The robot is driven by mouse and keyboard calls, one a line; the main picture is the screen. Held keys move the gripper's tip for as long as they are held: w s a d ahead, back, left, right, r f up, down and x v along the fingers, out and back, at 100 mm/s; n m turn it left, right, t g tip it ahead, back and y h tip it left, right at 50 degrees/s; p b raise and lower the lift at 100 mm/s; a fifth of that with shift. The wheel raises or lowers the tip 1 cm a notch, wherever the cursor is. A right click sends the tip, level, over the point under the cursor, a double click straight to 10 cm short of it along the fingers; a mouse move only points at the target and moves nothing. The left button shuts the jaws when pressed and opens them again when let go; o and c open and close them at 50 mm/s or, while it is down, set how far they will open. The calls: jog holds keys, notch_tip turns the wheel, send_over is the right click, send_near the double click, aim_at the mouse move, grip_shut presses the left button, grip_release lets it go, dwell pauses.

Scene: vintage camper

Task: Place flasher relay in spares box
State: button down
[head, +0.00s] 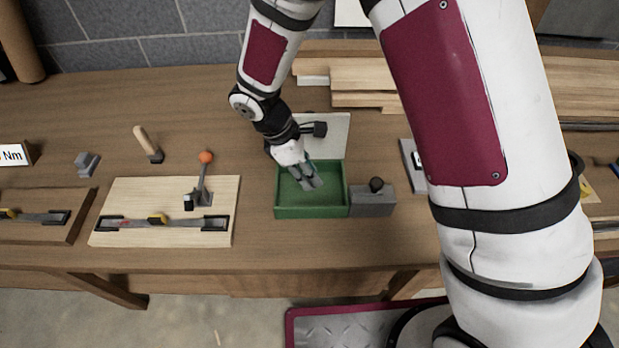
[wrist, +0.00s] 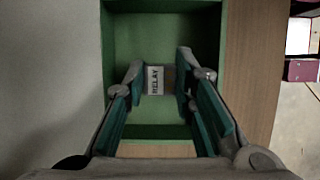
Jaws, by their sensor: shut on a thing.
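The flasher relay (wrist: 155,80) is a small grey block with a white label reading RELAY. In the wrist view it sits between the finger pads of my gripper (wrist: 160,76), which is shut on it. The green spares box (head: 310,212) stands open on the bench in the head view, and its green inside (wrist: 160,30) fills the middle of the wrist view. My gripper (head: 312,182) points down over the box opening. I cannot tell whether the relay touches the box floor. The relay is not distinguishable in the head view.
A pale lid or panel (head: 335,135) stands behind the box. A grey block with a black knob (head: 375,195) is close at its right. A wooden board with a lever clamp (head: 165,190) lies to the left. Planks (head: 350,75) are stacked behind.

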jog(key=shift+f, duration=1.3)
jog(key=shift+f, duration=0.1)
jog(key=c, duration=1.3)
grip_release()
jog(key=shift+c, duration=0.2)
